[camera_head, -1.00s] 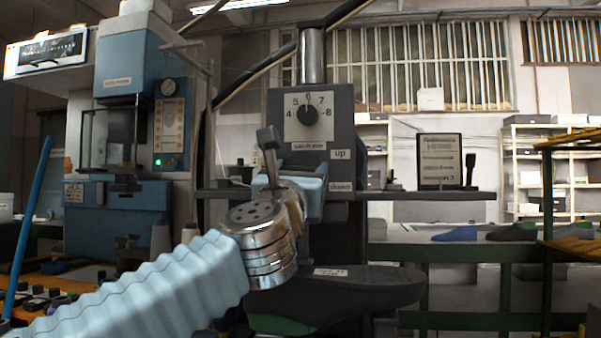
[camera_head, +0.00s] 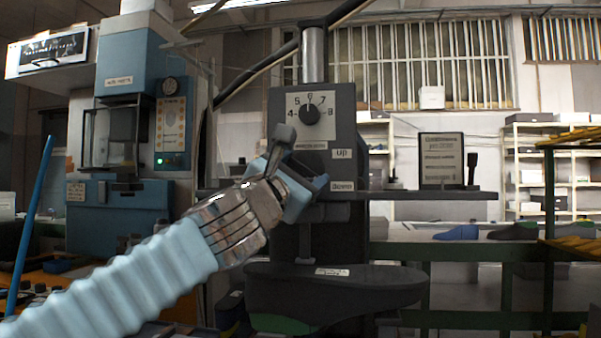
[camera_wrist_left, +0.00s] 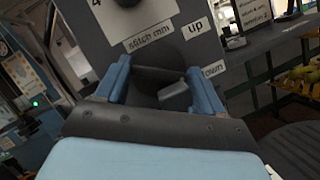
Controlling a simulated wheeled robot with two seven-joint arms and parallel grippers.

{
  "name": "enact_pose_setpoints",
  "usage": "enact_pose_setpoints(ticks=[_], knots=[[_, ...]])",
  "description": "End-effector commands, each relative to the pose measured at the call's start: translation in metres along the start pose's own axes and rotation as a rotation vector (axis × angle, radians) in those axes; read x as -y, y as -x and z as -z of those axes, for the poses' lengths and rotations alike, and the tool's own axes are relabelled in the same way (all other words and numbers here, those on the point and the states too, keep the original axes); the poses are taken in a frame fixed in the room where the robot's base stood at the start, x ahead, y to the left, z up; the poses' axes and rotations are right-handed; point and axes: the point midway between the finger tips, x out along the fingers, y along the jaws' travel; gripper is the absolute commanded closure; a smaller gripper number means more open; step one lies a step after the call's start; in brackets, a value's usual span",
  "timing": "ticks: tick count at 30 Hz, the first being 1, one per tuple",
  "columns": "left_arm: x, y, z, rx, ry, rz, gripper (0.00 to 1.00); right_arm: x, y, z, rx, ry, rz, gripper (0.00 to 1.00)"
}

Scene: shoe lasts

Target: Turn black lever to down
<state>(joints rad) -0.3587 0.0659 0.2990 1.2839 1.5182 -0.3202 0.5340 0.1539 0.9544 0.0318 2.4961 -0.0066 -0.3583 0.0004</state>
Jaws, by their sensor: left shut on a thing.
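The black lever (camera_wrist_left: 174,95) shows as a dark grey stub between my left gripper's fingers in the left wrist view, in front of a dark round hub. My left gripper (camera_head: 314,187) has pale blue fingers and sits against the front of the dark grey machine head (camera_head: 345,115). It is shut on the lever, tilted, with the lever mostly hidden in the head view. The "up" label (camera_head: 341,153) and the "down" label (camera_head: 342,186) are just right of the gripper. My right gripper is not in view.
A number dial (camera_head: 310,114) is above the lever. A dark shoe-shaped plate (camera_head: 335,290) lies below the gripper. A blue press (camera_head: 125,190) stands at the left. A dark shelf arm with a framed sign (camera_head: 440,160) extends right. Shoes rest on a green-framed bench behind.

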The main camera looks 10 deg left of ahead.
Motion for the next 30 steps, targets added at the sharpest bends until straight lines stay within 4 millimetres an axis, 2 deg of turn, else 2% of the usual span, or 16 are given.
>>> enact_pose_setpoints(ticks=[11, 12, 17, 30], knots=[[0.0008, 0.0000, 0.0000, 0.000, -0.008, 0.004, 0.62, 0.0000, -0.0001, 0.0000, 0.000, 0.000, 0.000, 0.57], [0.0008, 0.0000, 0.0000, 0.000, -0.008, 0.004, 0.30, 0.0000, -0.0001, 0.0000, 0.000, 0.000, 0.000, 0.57], [0.0007, 0.0000, 0.0000, 0.000, -0.007, 0.003, 0.06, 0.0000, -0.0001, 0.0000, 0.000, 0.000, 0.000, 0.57], [0.0009, -0.0002, 0.0006, -0.001, -0.007, 0.004, 0.06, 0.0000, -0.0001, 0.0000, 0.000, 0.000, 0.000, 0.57]])
